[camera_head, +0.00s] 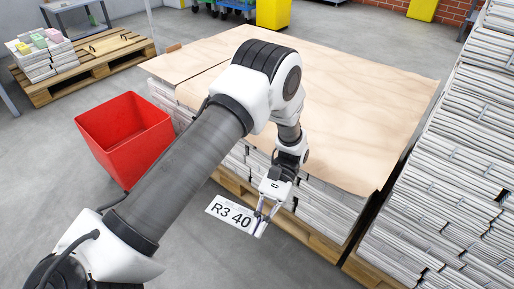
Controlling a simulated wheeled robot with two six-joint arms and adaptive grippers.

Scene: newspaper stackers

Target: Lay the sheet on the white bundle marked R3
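A large pale plywood sheet (345,110) lies flat over newspaper stacks on a pallet. Another pale board (188,62) shows at its left, beyond a dark seam. White bundles (325,205) show below the sheet's front edge. A white label reading R3 40 (229,212) is in front of the pallet; I cannot tell exactly what it rests on. My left gripper (262,226) points down beside the label, in front of the stack and below the sheet's edge. Its fingers look apart, with nothing visible between them. My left arm hides part of the sheet and stack. My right gripper is not in view.
A red bin (124,134) stands on the floor left of the stack. Tall newspaper stacks (440,190) crowd the right side. A low pallet (92,75) with small bundles is at the back left. Grey floor is clear at the lower front.

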